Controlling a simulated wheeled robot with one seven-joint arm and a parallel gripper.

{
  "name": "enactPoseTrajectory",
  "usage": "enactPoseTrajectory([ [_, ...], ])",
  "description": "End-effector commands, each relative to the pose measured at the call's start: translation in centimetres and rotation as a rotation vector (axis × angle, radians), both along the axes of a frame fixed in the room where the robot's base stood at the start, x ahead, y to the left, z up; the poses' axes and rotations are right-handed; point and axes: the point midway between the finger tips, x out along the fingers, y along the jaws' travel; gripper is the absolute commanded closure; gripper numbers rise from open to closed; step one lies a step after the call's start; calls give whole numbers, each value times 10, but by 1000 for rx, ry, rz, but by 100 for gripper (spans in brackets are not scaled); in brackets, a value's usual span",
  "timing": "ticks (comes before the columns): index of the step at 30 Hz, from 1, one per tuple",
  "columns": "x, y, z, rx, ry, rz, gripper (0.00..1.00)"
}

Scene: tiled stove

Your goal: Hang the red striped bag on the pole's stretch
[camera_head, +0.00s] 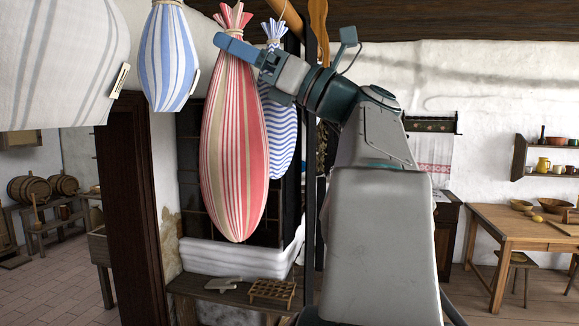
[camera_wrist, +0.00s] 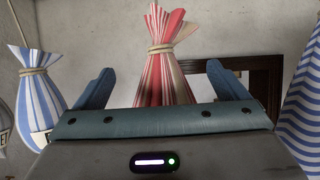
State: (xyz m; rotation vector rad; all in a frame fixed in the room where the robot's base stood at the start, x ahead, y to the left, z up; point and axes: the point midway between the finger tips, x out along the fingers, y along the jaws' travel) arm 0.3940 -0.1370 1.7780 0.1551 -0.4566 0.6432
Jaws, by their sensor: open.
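The red striped bag (camera_head: 234,150) is long and full, with a tied, ruffled neck at its top. It hangs upright near the middle of the head view. My gripper (camera_head: 243,52) is up at the bag's neck, reaching in from the right. In the wrist view the bag's neck (camera_wrist: 162,58) rises between the two spread fingers of my gripper (camera_wrist: 158,85), with a gap on each side. A wooden pole (camera_head: 287,17) shows at the top, partly cut off by the frame. What holds the bag up is hidden or out of view.
A blue striped bag (camera_head: 170,58) hangs to the left, and a wavy blue bag (camera_head: 279,125) hangs close behind on the right. A large grey striped bag (camera_head: 62,62) is at the far left. A bench (camera_head: 215,290) stands below; a table (camera_head: 520,228) is at the right.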

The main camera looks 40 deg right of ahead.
Motion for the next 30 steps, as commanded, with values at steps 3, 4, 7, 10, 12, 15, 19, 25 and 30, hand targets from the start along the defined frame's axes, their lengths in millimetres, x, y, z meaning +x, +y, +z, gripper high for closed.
enactPoseTrajectory([
  [3,-19,-15,-1,0,-2,-2,7],
  [4,-24,-19,-1,0,-1,-1,7],
  [7,-40,-32,-1,0,-1,-3,7],
  [10,-56,-44,-1,-1,-2,-2,7],
  [12,-67,-52,-1,0,-2,-2,7],
  [15,-82,-65,-2,0,0,-2,7],
  [19,-103,-81,-2,0,0,-4,7],
  [25,-87,-101,-21,4,1,-9,7],
  [30,-65,-117,-42,4,1,-23,7],
])
